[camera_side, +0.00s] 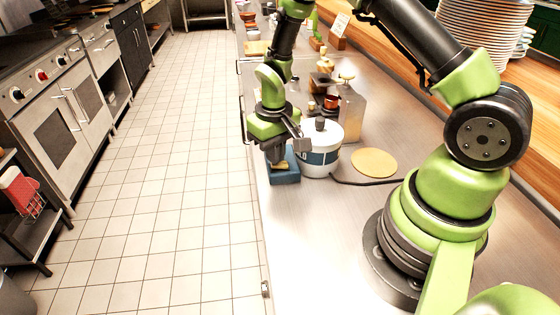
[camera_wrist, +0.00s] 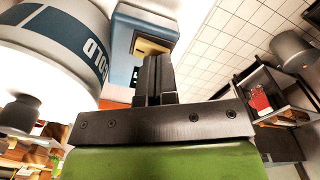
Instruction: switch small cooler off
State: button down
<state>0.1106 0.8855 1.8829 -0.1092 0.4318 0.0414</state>
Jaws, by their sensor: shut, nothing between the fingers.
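The small cooler is a white and dark-blue round tub (camera_side: 318,158) with a dark knob on its lid, standing on the steel counter. A blue box (camera_side: 284,176) with a yellowish recess adjoins its left side. In the wrist view the tub (camera_wrist: 48,52) fills the left, and the blue box (camera_wrist: 143,45) shows a yellowish recess with a small dark display bearing green marks. My gripper (camera_wrist: 153,72) is shut and empty, its fingertips close in front of the recess. Whether they touch it I cannot tell. In the side view my gripper (camera_side: 276,158) hides part of the box.
A tan round board (camera_side: 374,162) lies right of the cooler, with a dark cord running past it. A clear dispenser (camera_side: 351,108) and small copper items stand behind. A plate stack (camera_side: 484,30) is at back right. The counter's left edge lies close to the blue box.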

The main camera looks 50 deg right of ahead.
jog(key=shift+f, duration=0.5)
jog(key=shift+r, duration=3.55)
notch_tip(320, 180, up, 9)
jog(key=s+a+t, duration=0.2)
jog(key=s+a+r+t+y, duration=0.1)
jog(key=s+a+r+t, duration=0.1)
jog(key=s+r, duration=0.3)
jog(key=s+a+r+m+t+y, duration=0.1)
jog(key=s+a+r+t, duration=0.1)
jog(key=s+r, duration=0.4)
jog(key=s+t, duration=0.1)
jog(key=s, duration=0.2)
jog(key=shift+s, duration=0.3)
jog(key=shift+a, duration=0.1)
